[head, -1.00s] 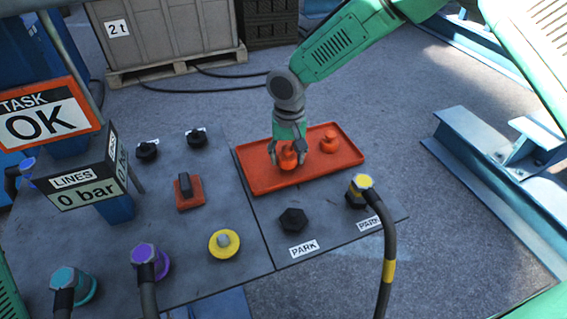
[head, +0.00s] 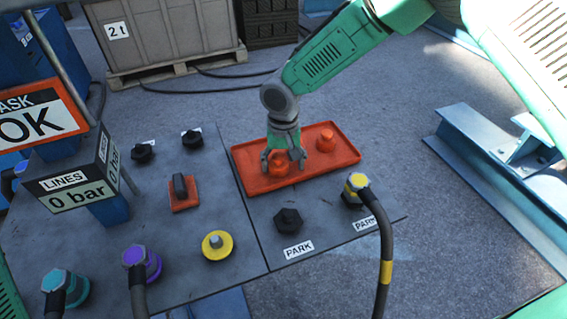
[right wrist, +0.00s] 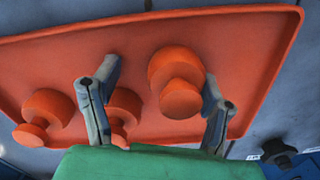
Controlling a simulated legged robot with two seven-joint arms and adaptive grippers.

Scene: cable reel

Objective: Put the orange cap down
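Orange caps sit in the red-orange tray (head: 240,176) on the bench. One orange cap (head: 278,163) is at my right gripper (head: 283,160), partly hidden by its fingers. Another cap (head: 326,141) stands to its right in the tray. The right wrist view shows three caps: one cap (right wrist: 176,82) between the spread fingers, close to the right finger, one (right wrist: 122,108) partly behind the left finger, and one (right wrist: 45,116) outside on the left. My right gripper (right wrist: 155,105) is open, low over the tray. My left gripper is out of view.
Left of the tray is a panel with a red-based switch (head: 182,190), a yellow fitting (head: 217,245) and black knobs. A yellow-ended hose (head: 384,245) rises at the front right. A TASK OK sign (head: 40,118) and a 0 bar display (head: 75,190) stand at the left.

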